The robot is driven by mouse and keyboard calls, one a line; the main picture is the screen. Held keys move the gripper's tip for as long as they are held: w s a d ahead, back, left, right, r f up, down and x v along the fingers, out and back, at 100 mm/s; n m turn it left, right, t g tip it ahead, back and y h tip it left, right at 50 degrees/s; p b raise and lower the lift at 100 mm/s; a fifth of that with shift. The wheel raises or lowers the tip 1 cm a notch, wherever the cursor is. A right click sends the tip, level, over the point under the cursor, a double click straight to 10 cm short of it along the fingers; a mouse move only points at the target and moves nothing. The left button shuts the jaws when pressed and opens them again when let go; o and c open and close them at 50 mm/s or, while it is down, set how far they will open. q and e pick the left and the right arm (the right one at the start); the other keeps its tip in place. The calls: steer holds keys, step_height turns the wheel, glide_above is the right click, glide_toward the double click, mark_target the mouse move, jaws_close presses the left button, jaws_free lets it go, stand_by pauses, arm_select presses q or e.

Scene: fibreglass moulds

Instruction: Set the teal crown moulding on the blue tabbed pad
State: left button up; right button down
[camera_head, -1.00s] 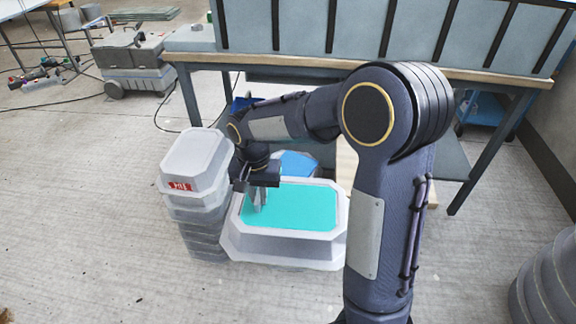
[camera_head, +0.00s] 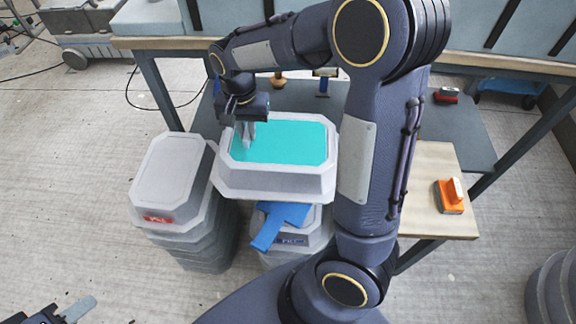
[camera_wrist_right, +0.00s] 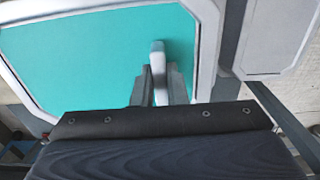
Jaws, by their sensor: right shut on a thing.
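The teal crown moulding (camera_head: 280,143) has a flat teal top and a pale grey bevelled rim. My right gripper (camera_head: 247,133) is shut on the pale grip standing on the left part of its top. In the right wrist view, the fingers (camera_wrist_right: 160,88) close around this grip, with the teal top (camera_wrist_right: 80,60) behind. The moulding appears held in the air, roughly level. The blue tabbed pad (camera_head: 286,214) lies on a grey stack just below it in the picture; its far part is hidden. Part of my left gripper (camera_head: 72,310) shows at the bottom left, its opening unclear.
A stack of grey moulds with a red label (camera_head: 165,185) stands close on the left. A workbench (camera_head: 160,42) with a lower shelf is behind. An orange-handled tool (camera_head: 449,197) lies on a wooden board (camera_head: 430,160) at the right.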

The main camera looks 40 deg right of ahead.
steer(key=s+d+f+b, duration=0.1)
steer(key=f+b, duration=0.1)
steer(key=f, duration=0.5)
steer(key=s+d+f+b, duration=0.1)
steer(key=d+f+b, duration=0.1)
steer(key=f, duration=0.5)
steer(key=shift+f, duration=0.4)
steer(key=shift+s+d, duration=0.15)
steer(key=shift+f, duration=0.2)
steer(key=c, duration=1.5)
jaws_free()
steer(key=shift+o, duration=0.2)
